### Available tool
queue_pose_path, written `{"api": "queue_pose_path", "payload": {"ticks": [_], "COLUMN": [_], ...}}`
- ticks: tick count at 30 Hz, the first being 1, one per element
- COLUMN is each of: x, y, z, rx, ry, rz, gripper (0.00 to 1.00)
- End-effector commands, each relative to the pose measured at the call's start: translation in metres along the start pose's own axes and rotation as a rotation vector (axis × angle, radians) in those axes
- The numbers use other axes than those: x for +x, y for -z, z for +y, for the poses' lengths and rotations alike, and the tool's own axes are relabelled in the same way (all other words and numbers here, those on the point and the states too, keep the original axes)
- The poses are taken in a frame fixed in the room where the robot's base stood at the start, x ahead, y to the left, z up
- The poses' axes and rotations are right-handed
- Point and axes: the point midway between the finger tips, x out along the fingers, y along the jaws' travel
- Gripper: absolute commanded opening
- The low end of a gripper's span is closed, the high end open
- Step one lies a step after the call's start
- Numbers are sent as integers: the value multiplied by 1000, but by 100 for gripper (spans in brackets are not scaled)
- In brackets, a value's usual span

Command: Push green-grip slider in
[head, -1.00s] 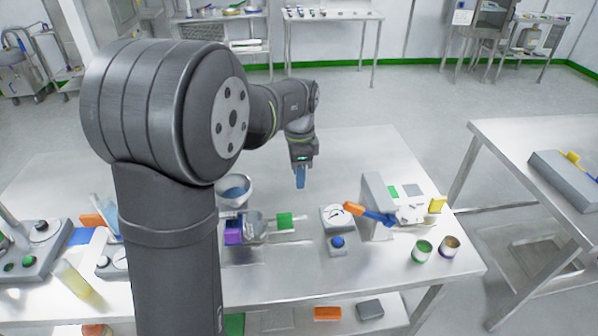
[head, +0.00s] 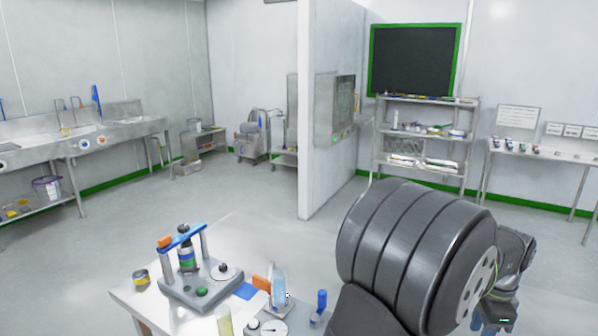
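The green-grip slider is not in view now; that part of the table lies outside the frame or behind my arm. My gripper (head: 497,318) shows only in part at the bottom right, beyond the large dark joint of my arm. Its small green light and blue parts are visible, but its fingertips are cut off by the lower edge. I cannot see whether it is open or shut, or whether it holds anything.
The table's left end (head: 135,309) holds a grey press-like fixture (head: 202,287) with a blue crossbar, a small yellow-banded jar (head: 140,278), a dial unit (head: 270,327) and a blue-knobbed piece (head: 321,303). A partition wall (head: 331,110) and shelf rack (head: 425,140) stand behind.

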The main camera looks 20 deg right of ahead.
Motion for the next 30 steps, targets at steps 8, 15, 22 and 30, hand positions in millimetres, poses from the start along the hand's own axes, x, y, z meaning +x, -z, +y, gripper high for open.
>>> {"api": "queue_pose_path", "payload": {"ticks": [8, 15, 22, 30], "x": [0, 0, 0, 0], "y": [0, 0, 0, 0], "z": [0, 0, 0, 0], "rx": [-223, -415, -575, -664], "ry": [0, 0, 0, 0], "rz": [0, 0, 0, 0], "gripper": [36, 36, 36, 36]}}
